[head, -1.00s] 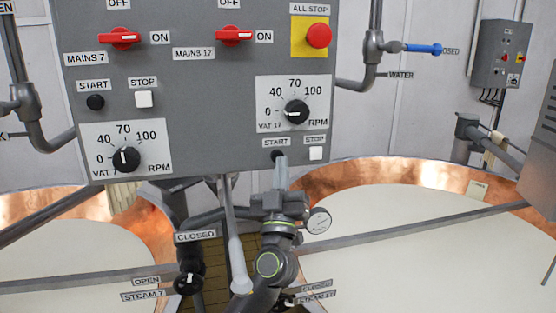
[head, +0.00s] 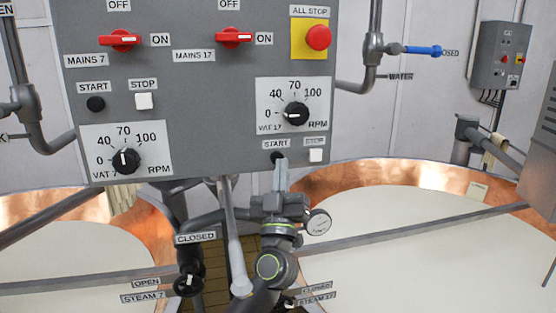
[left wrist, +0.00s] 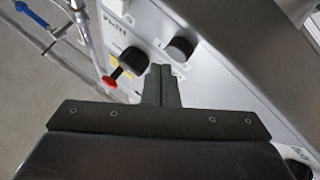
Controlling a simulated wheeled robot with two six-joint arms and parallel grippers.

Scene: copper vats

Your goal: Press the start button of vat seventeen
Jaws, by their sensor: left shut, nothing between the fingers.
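The grey control panel (head: 200,95) hangs in the middle of the head view. Vat seventeen's start button (head: 277,156) is a dark round button under a START label at the panel's lower right, just left of the white stop button (head: 316,155). My left gripper (head: 281,163) is shut and empty. Its tips are just below the start button in the picture and partly cover it; I cannot tell whether they touch. In the left wrist view the shut fingers (left wrist: 160,72) point at the panel face, beside a black round control (left wrist: 180,49). My right gripper is not in view.
The vat 17 speed knob (head: 295,113) is above the start button, and the red ALL STOP button (head: 318,37) is higher up. The MAINS 17 switch (head: 234,37) is red. A gauge (head: 318,222) is beside my wrist. The copper vat (head: 420,240) spreads below right.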

